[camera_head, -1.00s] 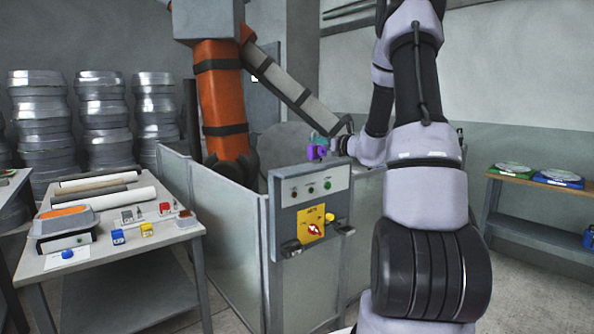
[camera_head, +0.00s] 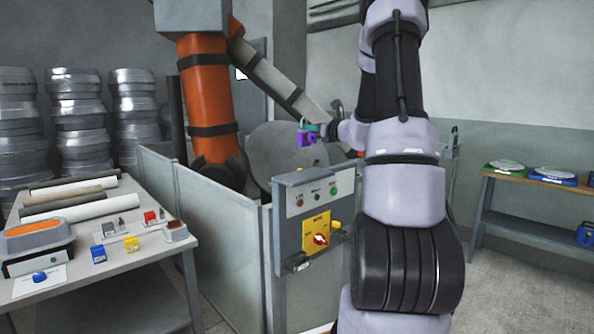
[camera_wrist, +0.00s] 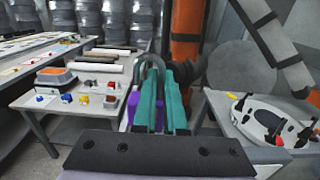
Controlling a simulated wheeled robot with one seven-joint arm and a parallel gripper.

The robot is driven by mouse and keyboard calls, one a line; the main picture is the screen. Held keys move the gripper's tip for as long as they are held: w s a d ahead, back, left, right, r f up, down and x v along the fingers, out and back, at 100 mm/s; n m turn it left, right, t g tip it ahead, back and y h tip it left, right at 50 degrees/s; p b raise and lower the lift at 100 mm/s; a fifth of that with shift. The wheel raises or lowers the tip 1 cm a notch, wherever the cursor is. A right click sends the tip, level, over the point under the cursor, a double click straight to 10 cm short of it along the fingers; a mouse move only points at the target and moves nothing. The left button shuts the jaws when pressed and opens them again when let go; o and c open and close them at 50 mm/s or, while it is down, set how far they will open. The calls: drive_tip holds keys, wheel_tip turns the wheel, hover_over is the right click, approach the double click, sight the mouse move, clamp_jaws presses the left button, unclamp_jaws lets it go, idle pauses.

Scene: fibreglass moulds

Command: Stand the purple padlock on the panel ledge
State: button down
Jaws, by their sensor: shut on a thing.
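The purple padlock (camera_head: 306,139) is up in the air above the control panel (camera_head: 291,222), apart from it. My gripper (camera_head: 311,127), with teal fingers, is shut on it. In the wrist view the gripper's teal fingers (camera_wrist: 160,100) hide much of the padlock. Purple edges of its body (camera_wrist: 132,106) show beside them, and a grey shackle arch shows beyond. The grey panel has buttons and a yellow plate with a red rotary switch (camera_head: 320,239). I cannot make out clearly which edge of it is the ledge.
A table (camera_head: 145,253) at the left holds rolls, a grey case with an orange top (camera_head: 38,236), and small blue, yellow and red items. Low fence panels (camera_head: 222,255) enclose an orange robot arm (camera_head: 208,100). A wooden-topped shelf (camera_head: 530,180) stands at the right.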

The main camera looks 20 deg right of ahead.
wheel_tip(320, 180, down, 10)
drive_tip(key=shift+w+r, duration=0.1)
drive_tip(key=shift+r, duration=0.1)
drive_tip(key=shift+f, duration=0.1)
drive_tip(key=shift+f, duration=0.1)
drive_tip(key=c, duration=1)
unclamp_jaws()
